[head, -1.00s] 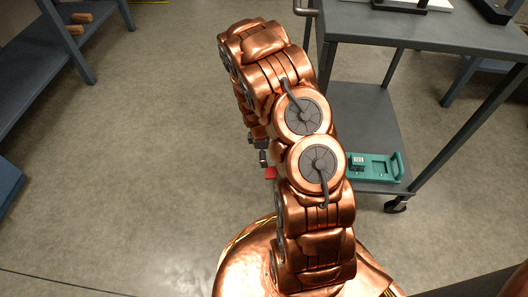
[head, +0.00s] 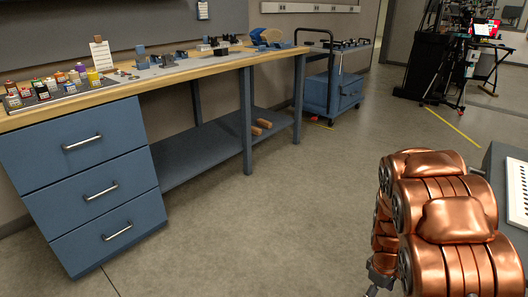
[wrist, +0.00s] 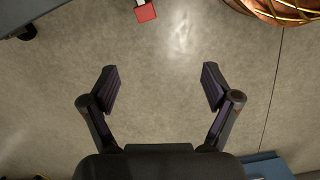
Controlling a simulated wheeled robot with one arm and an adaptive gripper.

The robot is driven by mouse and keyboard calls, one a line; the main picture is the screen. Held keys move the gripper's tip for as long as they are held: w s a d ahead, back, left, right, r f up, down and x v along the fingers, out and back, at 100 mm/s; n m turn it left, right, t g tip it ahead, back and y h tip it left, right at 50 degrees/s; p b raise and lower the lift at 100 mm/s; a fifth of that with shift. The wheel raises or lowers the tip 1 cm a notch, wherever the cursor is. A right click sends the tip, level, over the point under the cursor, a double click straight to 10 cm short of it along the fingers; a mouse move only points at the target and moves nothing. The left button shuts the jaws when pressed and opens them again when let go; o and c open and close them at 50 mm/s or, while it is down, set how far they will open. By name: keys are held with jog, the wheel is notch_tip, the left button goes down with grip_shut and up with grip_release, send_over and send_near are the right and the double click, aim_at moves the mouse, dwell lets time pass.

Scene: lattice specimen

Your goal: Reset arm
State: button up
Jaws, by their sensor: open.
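My gripper (wrist: 159,88) is open in the wrist view, its two dark fingers spread wide with nothing between them. It points down over bare concrete floor. A red block-like piece (wrist: 146,12) with a pale part shows at the top of the wrist view, beyond the fingers; what it belongs to is not clear. In the head view my copper arm is folded at the lower right, and the gripper's fingertips are out of that picture.
A workbench (head: 215,66) with blue drawers stands at the left, bearing small bottles (head: 60,82) and parts. A blue cart (head: 333,92) stands behind it. A dark cart top (head: 505,165) is close at the right. The middle floor (head: 270,205) is clear.

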jog(key=s+a+r+m+p, duration=0.2)
jog(key=s+a+r+p, duration=0.3)
jog(key=r, duration=1.2)
jog(key=s+a+r+m+p, duration=0.2)
jog(key=s+a+r+p, duration=0.3)
jog(key=s+r+p, duration=0.6)
jog(key=s+a+r+m+y+p, duration=0.1)
jog(key=s+a+r+p, duration=0.3)
jog(key=r, duration=2)
jog(key=s+m+p, duration=0.1)
jog(key=s+p, duration=0.4)
jog(key=p, duration=0.2)
jog(key=shift+a+m+g+p, duration=0.3)
jog(key=shift+a+m+p, duration=0.1)
